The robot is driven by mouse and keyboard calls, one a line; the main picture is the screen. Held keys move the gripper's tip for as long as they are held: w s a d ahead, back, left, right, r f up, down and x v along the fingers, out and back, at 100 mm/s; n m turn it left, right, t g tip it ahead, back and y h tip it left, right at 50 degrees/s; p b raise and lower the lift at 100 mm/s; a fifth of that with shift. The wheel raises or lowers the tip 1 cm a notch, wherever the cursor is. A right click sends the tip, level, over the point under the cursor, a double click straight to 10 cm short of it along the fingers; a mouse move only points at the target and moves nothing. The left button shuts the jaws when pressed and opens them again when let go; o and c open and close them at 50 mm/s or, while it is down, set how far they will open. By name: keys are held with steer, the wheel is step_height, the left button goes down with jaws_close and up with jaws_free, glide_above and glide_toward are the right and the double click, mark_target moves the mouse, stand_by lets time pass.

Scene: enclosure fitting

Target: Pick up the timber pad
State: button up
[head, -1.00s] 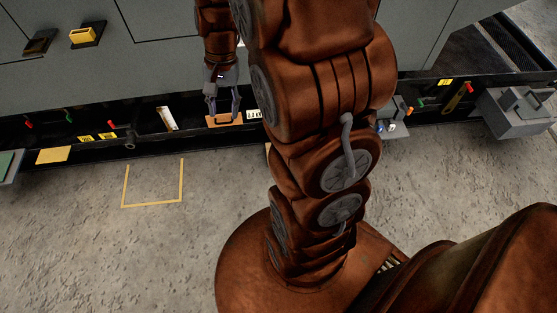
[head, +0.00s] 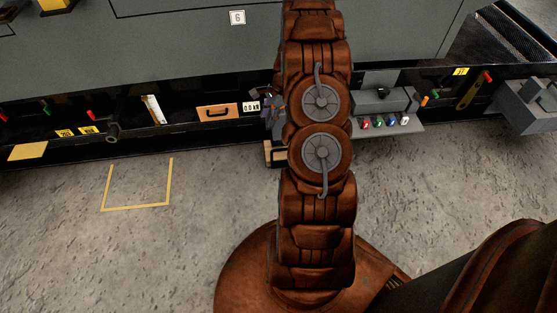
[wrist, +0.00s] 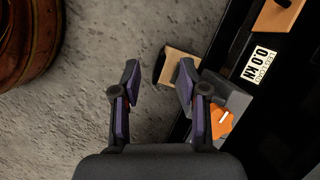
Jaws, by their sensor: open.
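The likely timber pad is a small tan block (wrist: 181,62) with a dark end face, low at the floor edge of the black ledge in the wrist view. It also shows in the head view (head: 277,157), partly hidden by my arm. My gripper (wrist: 159,73) is open and empty, pointing at it. The right fingertip overlaps the block's near part in the picture; I cannot tell whether they touch. In the head view my gripper (head: 270,110) is mostly hidden behind my arm.
A grey block with an orange part (wrist: 220,118) lies close to the right finger. A load display (wrist: 263,62) and an orange handled panel (head: 217,112) sit on the black ledge. A grey shelf with coloured knobs (head: 385,123) is to the right. The floor with a yellow outline (head: 137,207) is clear.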

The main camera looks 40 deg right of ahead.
steer(key=d+f+m+b, duration=0.1)
steer(key=d+f, duration=0.1)
steer(key=f, duration=0.4)
steer(key=s+d+f+m+b, duration=0.1)
steer(key=d+f+m+b, duration=0.1)
steer(key=f, duration=0.3)
steer(key=s+d+f+m+t+b, duration=0.1)
steer(key=d+f+b, duration=0.1)
steer(key=d+f, duration=0.2)
steer(key=shift+s+f, duration=0.25)
steer(key=shift+f, duration=1.05)
steer(key=shift+b+x, duration=0.5)
steer(key=shift+x, duration=0.35)
steer(key=shift+b+x, duration=1.6)
steer(key=shift+x, duration=1.4)
steer(key=shift+s+a, duration=0.1)
steer(key=shift+a, duration=0.05)
jaws_close()
